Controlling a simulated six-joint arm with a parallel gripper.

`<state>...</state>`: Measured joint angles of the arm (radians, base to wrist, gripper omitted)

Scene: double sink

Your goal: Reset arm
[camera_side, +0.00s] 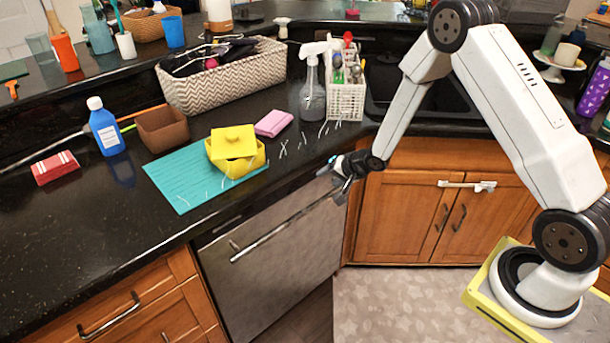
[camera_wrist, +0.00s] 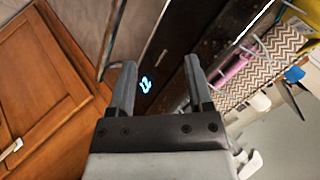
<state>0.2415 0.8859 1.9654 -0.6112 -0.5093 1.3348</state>
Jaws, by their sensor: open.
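My gripper (camera_side: 338,177) is at the end of my white and black arm, in front of the counter's front edge near the inner corner. In the wrist view my gripper (camera_wrist: 157,85) shows two dark fingers spread apart with nothing between them. The dishwasher front and its bar handle (camera_side: 285,228) are close to it. It appears apart from the things on the counter. The exact gap to the counter edge cannot be told.
A yellow container with a tilted lid (camera_side: 235,142) is on a teal mat (camera_side: 178,188). A pink sponge (camera_side: 273,123), spray bottle (camera_side: 312,92), white utensil caddy (camera_side: 346,100), blue bottle (camera_side: 105,128), brown box (camera_side: 163,129) and patterned basket (camera_side: 240,82) stand on the dark counter. The floor in front is clear.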

